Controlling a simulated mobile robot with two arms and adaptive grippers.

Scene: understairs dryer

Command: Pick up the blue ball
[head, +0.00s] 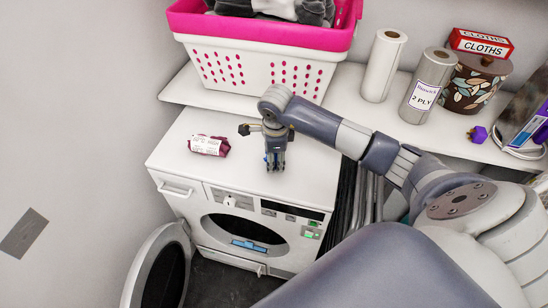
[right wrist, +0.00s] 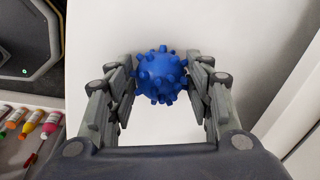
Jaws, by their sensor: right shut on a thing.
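The blue ball (right wrist: 160,76), studded with short knobs, sits between the two fingers of my right gripper (right wrist: 160,85) in the right wrist view. The fingers press on its left and right sides, so the gripper is shut on it. In the head view my right gripper (head: 275,163) points down over the white top of the dryer (head: 235,180). The ball is almost wholly hidden by the fingers there. I cannot tell whether the ball touches the dryer top. My left gripper is not in view.
A maroon and white packet (head: 209,145) lies on the dryer top, left of my gripper. The dryer door (head: 160,270) hangs open. On the shelf behind stand a pink and white basket (head: 255,70), paper rolls (head: 383,65), a patterned pot (head: 473,85) and a purple object (head: 477,134).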

